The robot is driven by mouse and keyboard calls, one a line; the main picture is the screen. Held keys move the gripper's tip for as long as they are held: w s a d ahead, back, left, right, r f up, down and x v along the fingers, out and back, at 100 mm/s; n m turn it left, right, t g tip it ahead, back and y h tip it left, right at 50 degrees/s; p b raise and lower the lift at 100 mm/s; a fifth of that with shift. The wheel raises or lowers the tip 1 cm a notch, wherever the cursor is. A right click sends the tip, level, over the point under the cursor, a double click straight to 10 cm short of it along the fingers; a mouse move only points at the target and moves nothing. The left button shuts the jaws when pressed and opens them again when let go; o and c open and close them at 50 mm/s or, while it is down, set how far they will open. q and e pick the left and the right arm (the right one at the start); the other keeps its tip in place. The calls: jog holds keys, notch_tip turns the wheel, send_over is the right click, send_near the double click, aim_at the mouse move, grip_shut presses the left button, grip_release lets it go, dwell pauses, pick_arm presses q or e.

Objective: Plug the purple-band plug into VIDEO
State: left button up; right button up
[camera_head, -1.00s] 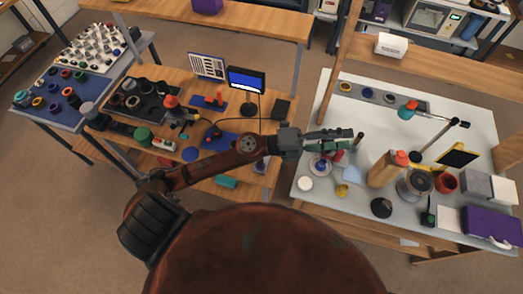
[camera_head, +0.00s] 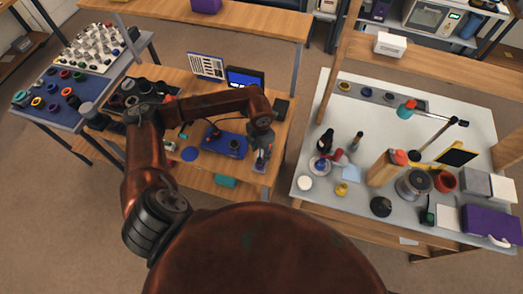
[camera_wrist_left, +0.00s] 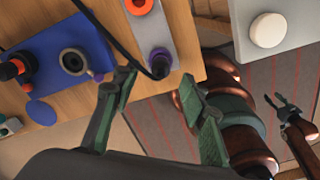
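The purple-band plug (camera_wrist_left: 160,62) shows in the left wrist view, dark with a purple ring, at the end of a grey strip (camera_wrist_left: 152,28) on the wooden table. A black cable runs up and left from it. My left gripper (camera_wrist_left: 157,82) is open, its two green fingers apart on either side below the plug in the picture, not closed on it. In the head view my left gripper (camera_head: 262,158) hangs over the right front of the wooden table and hides the plug. My right gripper (camera_wrist_left: 278,106) shows in the left wrist view with its jaws apart. I cannot make out a VIDEO label.
A blue base (camera_head: 226,143) with a dark ring stands left of my left gripper. The monitor (camera_head: 246,78) and a printed panel (camera_head: 207,66) stand at the back. The white table (camera_head: 304,211) on the right holds many parts. An orange ring (camera_wrist_left: 138,6) sits on the grey strip.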

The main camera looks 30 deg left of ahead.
aim_at(261, 159)
pick_arm(q)
notch_tip(261, 159, down, 6)
dwell(0.4)
jog(key=shift+d, duration=0.1)
jog(key=shift+c, duration=0.7)
grip_shut()
jog(key=c, duration=0.6)
grip_release()
grip_shut()
jog(key=shift+r, duration=0.2)
jog(key=shift+r+p, duration=0.55)
